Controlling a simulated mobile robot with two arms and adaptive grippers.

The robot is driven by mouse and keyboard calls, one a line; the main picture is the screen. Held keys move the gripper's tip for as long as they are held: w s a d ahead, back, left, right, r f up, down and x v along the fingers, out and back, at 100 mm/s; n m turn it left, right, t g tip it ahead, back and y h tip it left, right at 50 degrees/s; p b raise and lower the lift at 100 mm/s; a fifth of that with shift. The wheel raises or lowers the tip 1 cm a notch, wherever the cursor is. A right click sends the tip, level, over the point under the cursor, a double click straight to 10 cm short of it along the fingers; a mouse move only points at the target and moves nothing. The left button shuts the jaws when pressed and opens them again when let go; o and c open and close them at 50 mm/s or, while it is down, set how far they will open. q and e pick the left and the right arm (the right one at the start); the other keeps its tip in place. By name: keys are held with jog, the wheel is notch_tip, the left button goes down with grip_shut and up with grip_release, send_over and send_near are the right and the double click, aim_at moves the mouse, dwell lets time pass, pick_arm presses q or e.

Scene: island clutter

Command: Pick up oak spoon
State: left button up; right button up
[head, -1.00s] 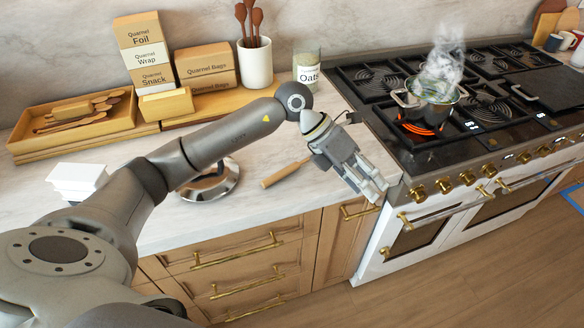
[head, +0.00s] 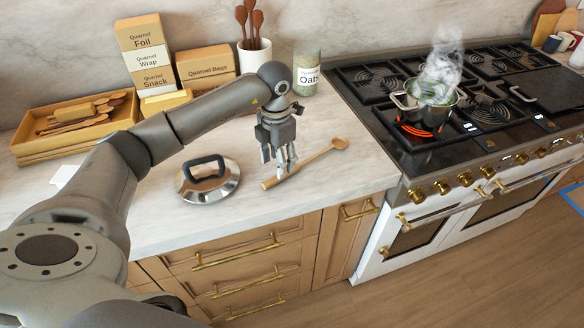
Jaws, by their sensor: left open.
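The oak spoon (head: 316,160) lies on the marble counter, its round bowl toward the stove and its handle end toward the pot lid. My right gripper is not in view.
A steel pot lid (head: 208,184) with a black handle lies left of the spoon. A steaming pot (head: 428,108) stands on a glowing burner of the stove. Boxes, a utensil crock (head: 254,60) and a wooden tray (head: 125,112) line the back. The counter right of the spoon is clear.

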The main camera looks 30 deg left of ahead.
pick_arm(q)
jog(key=f, duration=0.1)
jog(key=f+p, duration=0.1)
jog(key=f, duration=0.1)
jog(key=f+p, duration=0.1)
jog(key=shift+s+d+f, duration=0.1)
jog(key=shift+s+f, duration=0.05)
jog(key=shift+s, duration=0.1)
jog(key=shift+f, duration=0.3)
grip_shut()
